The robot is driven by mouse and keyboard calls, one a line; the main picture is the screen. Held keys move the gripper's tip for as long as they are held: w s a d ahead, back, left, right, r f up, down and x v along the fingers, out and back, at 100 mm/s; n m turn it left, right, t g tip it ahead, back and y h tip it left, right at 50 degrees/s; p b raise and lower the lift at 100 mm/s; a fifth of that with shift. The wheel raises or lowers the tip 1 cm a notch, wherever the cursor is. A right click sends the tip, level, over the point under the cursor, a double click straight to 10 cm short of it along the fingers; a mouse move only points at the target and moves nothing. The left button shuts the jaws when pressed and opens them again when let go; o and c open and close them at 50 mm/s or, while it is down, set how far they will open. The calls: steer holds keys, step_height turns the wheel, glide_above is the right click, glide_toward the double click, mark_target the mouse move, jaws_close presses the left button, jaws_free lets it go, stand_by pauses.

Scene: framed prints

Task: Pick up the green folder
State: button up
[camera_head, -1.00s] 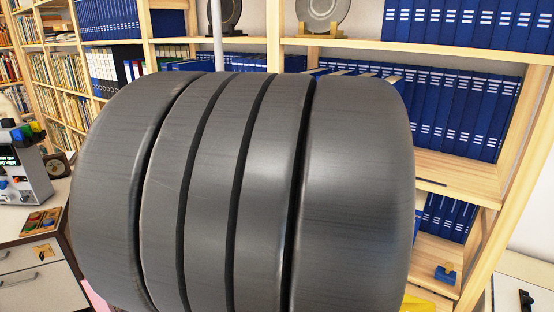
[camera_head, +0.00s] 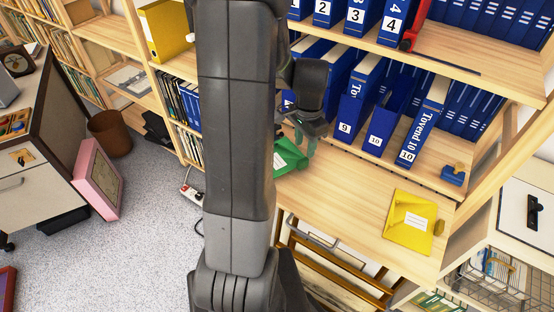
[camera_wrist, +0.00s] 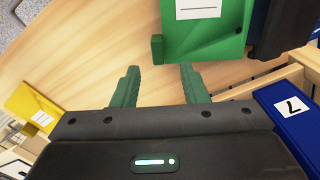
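The green folder (camera_head: 291,158) lies on the wooden shelf in the head view, partly hidden behind my arm. In the wrist view the green folder (camera_wrist: 208,36), with a white label and a small green tab, is at the top, just beyond the right fingertip. My gripper (camera_wrist: 159,68) has its two green fingers apart, with only bare wood between them. In the head view my gripper (camera_head: 306,142) is beside the folder's right end, near the blue binders. I cannot tell whether a finger touches the folder.
Numbered blue binders (camera_head: 378,128) stand behind the shelf's front part. A blue binder labelled 7 (camera_wrist: 294,108) is close on the right in the wrist view. A yellow folder (camera_head: 408,222) lies on the shelf's right. Bare wood (camera_head: 345,188) lies between the folders.

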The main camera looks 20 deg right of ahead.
mark_target(303, 160)
steer(key=f, duration=0.6)
steer(key=shift+s+a+f, duration=0.15)
steer(key=shift+a+f, duration=0.05)
jaws_close()
